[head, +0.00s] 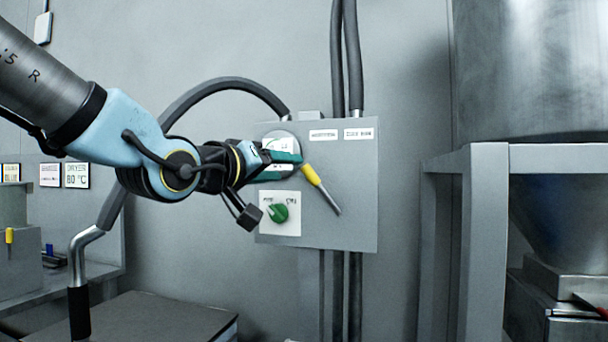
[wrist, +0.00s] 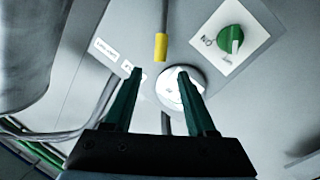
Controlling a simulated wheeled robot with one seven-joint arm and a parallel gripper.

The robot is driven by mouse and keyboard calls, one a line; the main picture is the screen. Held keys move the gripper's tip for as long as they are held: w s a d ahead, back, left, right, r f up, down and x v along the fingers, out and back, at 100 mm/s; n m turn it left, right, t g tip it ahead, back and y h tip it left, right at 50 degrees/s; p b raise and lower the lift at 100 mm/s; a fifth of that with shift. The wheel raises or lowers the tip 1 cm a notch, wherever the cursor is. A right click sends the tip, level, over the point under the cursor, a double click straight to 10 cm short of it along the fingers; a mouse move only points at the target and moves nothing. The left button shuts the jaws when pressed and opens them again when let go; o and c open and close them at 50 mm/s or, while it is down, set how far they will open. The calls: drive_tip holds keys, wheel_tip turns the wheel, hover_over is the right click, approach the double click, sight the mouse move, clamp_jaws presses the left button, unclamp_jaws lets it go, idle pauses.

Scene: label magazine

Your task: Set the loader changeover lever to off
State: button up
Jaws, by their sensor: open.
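The lever is a thin grey rod with a yellow end (head: 312,175), in front of a grey control box (head: 358,225). In the head view it slants, yellow end at upper left and bare rod at lower right. In the wrist view the yellow end (wrist: 161,47) lies just beyond the fingertips, roughly in line with the gap. My gripper (head: 293,165) has green fingers, open and empty, reaching in from the left. The fingers (wrist: 160,73) show apart, not around the lever. A round white plate (wrist: 168,88) is partly hidden by one finger; its markings are unreadable.
A green rotary knob (head: 280,213) on a white plate sits low on the box, below my gripper. Thick dark cables (head: 354,60) enter the box from above. A metal hopper frame (head: 485,230) stands at right. A dark flat-topped block (head: 150,318) is at lower left.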

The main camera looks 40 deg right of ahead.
sight(303, 169)
drive_tip(key=p+x, duration=0.1)
drive_tip(key=x, duration=0.8)
drive_tip(key=shift+s+f+p, duration=0.1)
drive_tip(key=shift+f+p, duration=0.05)
drive_tip(key=shift+p, duration=0.15)
clamp_jaws()
idle(1.1)
